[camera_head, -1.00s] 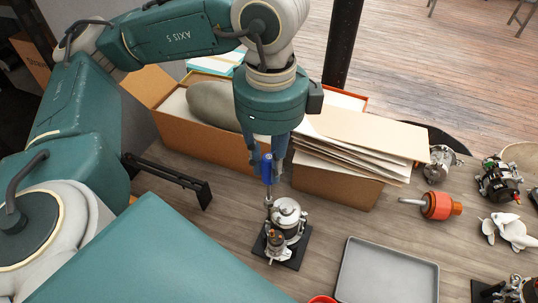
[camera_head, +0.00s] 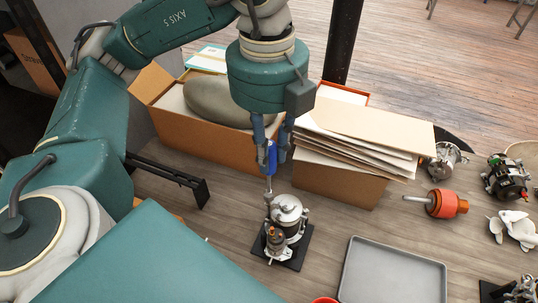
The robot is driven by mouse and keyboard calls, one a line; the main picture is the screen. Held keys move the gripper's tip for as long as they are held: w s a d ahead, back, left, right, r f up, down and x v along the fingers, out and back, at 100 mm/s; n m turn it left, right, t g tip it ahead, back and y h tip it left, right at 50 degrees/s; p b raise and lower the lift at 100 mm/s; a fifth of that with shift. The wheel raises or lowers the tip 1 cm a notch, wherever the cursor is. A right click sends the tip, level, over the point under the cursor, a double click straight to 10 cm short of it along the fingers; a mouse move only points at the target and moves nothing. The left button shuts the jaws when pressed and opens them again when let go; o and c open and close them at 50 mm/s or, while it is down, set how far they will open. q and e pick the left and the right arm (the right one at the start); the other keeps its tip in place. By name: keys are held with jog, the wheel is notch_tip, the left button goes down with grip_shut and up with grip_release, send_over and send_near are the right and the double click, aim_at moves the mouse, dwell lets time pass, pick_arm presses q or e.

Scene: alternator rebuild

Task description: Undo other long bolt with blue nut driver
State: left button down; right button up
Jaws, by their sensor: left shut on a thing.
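The blue nut driver (camera_head: 271,158) stands upright with its shank pointing down at the back edge of the alternator. My left gripper (camera_head: 276,150) comes from above and is shut on its blue handle. The alternator (camera_head: 287,215), a silver and dark unit, sits on a small black base plate (camera_head: 296,258) on the bench. The driver's tip meets the upper left rim of the alternator; whether it sits on a long bolt is too small to tell. My right gripper does not show.
A grey tray (camera_head: 392,266) lies right of the alternator. Cardboard boxes with envelopes (camera_head: 360,140) stand behind it. An orange-red part (camera_head: 446,203), a dark assembly (camera_head: 506,178), a white fan-like part (camera_head: 514,229) and a silver housing (camera_head: 446,160) lie at right. Part of a red item (camera_head: 325,300) shows at the bottom.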

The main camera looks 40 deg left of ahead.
pick_arm(q)
jog(key=m, duration=0.6)
jog(key=shift+r, duration=0.1)
jog(key=m, duration=0.5)
jog(key=shift+m, duration=0.4)
jog(key=m, duration=0.9)
jog(key=shift+m, duration=0.4)
jog(key=shift+a+f, duration=0.1)
jog(key=shift+f, duration=0.15)
jog(key=shift+f+b, duration=0.35)
